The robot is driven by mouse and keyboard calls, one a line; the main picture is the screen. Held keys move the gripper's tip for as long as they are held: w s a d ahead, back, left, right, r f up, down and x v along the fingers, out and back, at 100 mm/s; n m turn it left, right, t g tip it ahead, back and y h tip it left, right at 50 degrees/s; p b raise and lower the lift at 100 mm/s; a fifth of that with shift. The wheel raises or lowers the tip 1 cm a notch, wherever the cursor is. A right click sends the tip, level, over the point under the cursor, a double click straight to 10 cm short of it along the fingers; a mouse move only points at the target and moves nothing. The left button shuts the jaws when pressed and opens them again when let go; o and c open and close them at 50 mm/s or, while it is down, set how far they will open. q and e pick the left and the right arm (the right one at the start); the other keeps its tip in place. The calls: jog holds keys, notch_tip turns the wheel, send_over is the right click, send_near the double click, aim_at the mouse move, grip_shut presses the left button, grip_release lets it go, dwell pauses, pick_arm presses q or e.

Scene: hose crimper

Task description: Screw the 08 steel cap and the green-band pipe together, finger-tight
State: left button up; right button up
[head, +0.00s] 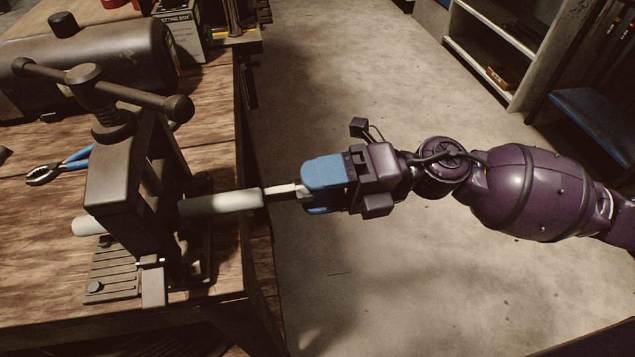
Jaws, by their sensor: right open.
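A pale grey-white pipe (225,203) lies across a dark pipe vise (125,190) at the bench's right edge. Its left end shows beyond the vise, and its right end sticks out past the bench edge. I cannot make out a green band on it. My right gripper (281,194), with blue finger bases, points left at the pipe's right end. Its fingertips are open, at or very near that end; I cannot tell if they touch. I cannot make out the 08 steel cap; the fingers may hide it. My left gripper is not in view.
On the wooden bench (215,275) lie blue-handled pliers (70,165). A dark tank (100,55) and a box (183,35) stand at the back. The vise's T-handle (140,98) sticks out above the pipe. The floor right of the bench is clear; shelves (480,50) stand far right.

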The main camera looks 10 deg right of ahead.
jog(key=d, duration=1)
jog(key=shift+d, duration=0.3)
